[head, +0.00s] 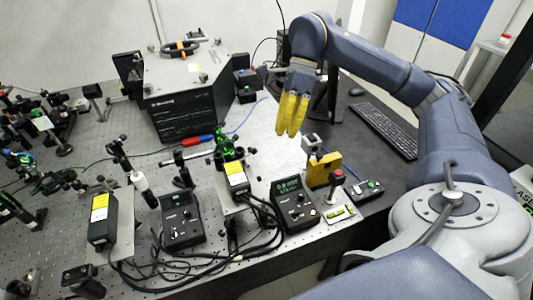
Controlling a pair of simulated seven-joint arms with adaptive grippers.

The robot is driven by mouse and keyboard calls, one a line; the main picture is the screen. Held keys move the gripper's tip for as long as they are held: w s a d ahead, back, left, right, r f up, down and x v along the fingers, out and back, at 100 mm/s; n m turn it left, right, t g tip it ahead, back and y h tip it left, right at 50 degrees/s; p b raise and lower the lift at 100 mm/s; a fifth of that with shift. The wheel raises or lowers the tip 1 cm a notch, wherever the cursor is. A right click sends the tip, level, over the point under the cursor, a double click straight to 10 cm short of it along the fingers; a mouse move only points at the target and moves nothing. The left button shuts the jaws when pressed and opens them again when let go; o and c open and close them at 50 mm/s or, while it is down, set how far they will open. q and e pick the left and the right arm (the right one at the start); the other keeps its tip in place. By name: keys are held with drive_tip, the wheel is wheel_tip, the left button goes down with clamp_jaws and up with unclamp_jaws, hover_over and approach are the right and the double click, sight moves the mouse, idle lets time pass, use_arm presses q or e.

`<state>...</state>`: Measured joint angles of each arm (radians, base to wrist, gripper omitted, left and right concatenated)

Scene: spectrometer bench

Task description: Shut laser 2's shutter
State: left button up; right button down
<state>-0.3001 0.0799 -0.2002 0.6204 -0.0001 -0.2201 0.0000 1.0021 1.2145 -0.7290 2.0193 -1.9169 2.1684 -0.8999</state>
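Two black laser heads with yellow labels stand on the bench: one at the left (102,217) and one nearer the middle (237,178). I cannot read which is laser 2. A dark controller box (182,218) sits between them. Another controller (294,204), with a lit green display, sits right of the middle laser. The shutter parts are too small to tell their state. My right gripper (289,133), with yellow fingers pointing down, hangs above the bench behind the lit controller, apart from it. Its fingers look close together, with nothing visible between them. My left gripper is out of view.
A yellow block mount (322,170), a red-topped button (338,178) and a small switch box (368,190) stand near the right bench edge. A large black instrument (190,112) stands behind. Cables loop along the front. A keyboard (385,130) lies at the right.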

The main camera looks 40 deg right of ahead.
drive_tip(key=a+f, duration=0.5)
drive_tip(key=f, duration=0.1)
drive_tip(key=shift+w+a, duration=0.25)
drive_tip(key=shift+a, duration=0.05)
idle(0.8)
drive_tip(key=shift+r, duration=0.15)
idle(0.4)
